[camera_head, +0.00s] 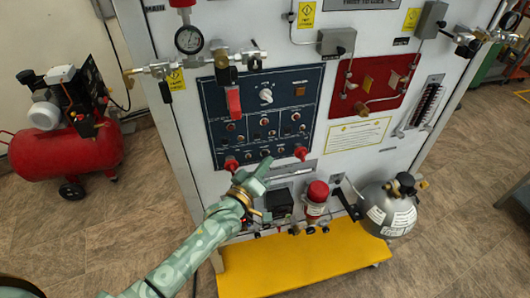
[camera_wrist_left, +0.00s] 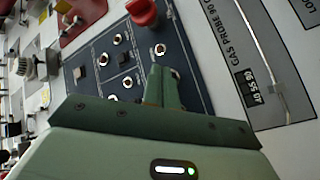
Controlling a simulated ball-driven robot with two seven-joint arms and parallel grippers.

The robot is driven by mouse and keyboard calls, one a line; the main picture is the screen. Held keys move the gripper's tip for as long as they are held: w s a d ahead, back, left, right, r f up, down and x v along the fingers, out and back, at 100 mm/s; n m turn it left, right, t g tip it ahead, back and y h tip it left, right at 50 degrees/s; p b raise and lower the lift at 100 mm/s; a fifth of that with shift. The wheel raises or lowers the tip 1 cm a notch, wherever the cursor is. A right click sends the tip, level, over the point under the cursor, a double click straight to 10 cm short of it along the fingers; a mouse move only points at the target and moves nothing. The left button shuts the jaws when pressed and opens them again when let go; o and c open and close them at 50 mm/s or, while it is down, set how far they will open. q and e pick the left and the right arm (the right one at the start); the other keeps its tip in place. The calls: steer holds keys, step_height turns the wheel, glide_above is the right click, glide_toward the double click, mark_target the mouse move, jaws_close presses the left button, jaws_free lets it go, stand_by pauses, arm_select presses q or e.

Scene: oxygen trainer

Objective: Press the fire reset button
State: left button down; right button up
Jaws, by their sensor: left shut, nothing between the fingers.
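The dark blue control panel (camera_head: 285,105) on the white trainer board carries knobs, lamps and small buttons. Its labels are too small to read, so I cannot tell which is the fire reset button. My left gripper (camera_head: 264,166) is shut and empty at the panel's lower edge, between two red knobs. In the left wrist view the shut green fingers (camera_wrist_left: 163,72) point at the panel, just below a small round silver-rimmed button (camera_wrist_left: 160,49). A red knob (camera_wrist_left: 143,12) is just above that button. I cannot tell whether the fingertips touch the panel.
A red panel (camera_head: 375,85) is right of the blue one. A gas probe display (camera_wrist_left: 252,88) is right of the fingers. A red compressor (camera_head: 65,150) stands left.

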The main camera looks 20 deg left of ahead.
arm_select(q)
steer(key=shift+s+d, duration=0.1)
steer(key=s+d, duration=0.1)
steer(key=s+p, duration=0.1)
steer(key=s+d+p, duration=0.1)
steer(key=s, duration=0.1)
steer(key=shift+d, duration=0.35)
steer(key=shift+f, duration=0.1)
stand_by(0.8)
